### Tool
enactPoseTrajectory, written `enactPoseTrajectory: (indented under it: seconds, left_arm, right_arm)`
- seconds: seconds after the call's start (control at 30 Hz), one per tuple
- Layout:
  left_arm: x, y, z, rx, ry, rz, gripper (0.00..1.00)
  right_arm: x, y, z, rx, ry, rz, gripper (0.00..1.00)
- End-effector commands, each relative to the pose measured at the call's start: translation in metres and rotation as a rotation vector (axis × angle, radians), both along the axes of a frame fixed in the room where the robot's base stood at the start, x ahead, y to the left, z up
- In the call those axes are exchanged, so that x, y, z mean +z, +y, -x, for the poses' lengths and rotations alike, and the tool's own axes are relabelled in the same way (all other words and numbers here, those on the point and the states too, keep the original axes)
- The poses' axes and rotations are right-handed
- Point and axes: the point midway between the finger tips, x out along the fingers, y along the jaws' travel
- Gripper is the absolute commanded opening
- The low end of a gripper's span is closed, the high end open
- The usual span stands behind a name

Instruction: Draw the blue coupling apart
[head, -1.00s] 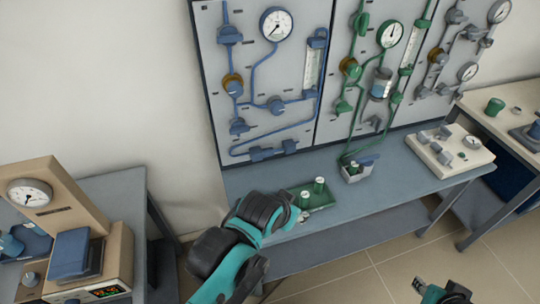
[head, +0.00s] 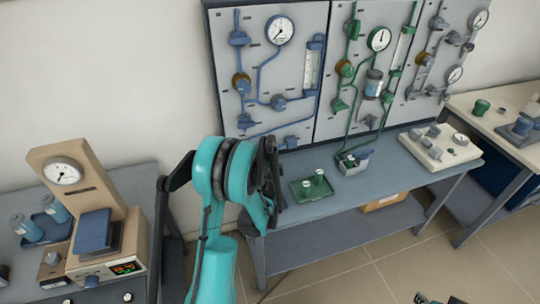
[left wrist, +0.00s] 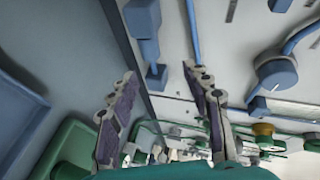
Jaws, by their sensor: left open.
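The blue coupling (head: 290,141) is low on the blue-piped panel. Only its right part shows in the head view; my left arm hides the rest. In the left wrist view, a blue fitting (left wrist: 143,25) on the panel, probably part of the coupling, lies ahead of my left gripper (left wrist: 159,76). The fingers are apart with nothing between them, and I cannot tell how far off the fitting is. In the head view my left gripper (head: 270,185) is in front of the panel's lower edge, fingertips mostly hidden. My right gripper (head: 438,299) is barely in view at the bottom edge.
Floor is free at lower right.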

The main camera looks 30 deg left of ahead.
Motion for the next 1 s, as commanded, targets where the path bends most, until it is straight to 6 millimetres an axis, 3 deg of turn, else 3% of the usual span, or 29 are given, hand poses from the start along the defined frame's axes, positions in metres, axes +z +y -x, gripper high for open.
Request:
enactPoseTrajectory:
  seconds: [0.1, 0.27, 0.5, 0.73, 1.0]
  left_arm:
    - [-0.017, 0.012, -0.003, -0.01, -0.001, -0.077, 0.49]
    - [-0.026, 0.018, -0.007, -0.017, -0.001, -0.116, 0.49]
    - [-0.036, 0.033, -0.038, -0.017, -0.001, -0.116, 0.49]
    - [-0.043, 0.047, -0.065, -0.017, 0.0, -0.115, 0.49]
    - [-0.043, 0.05, -0.072, -0.018, -0.001, -0.114, 0.49]
  right_arm:
    - [0.0, 0.0, 0.0, 0.0, 0.0, 0.0, 0.34]
    - [-0.001, 0.0, 0.0, 0.0, 0.0, 0.0, 0.34]
    - [-0.012, 0.0, 0.0, 0.0, 0.0, 0.0, 0.34]
    - [-0.021, 0.0, 0.0, 0.0, 0.0, 0.0, 0.34]
    - [-0.022, 0.0, 0.0, 0.0, 0.0, 0.0, 0.34]
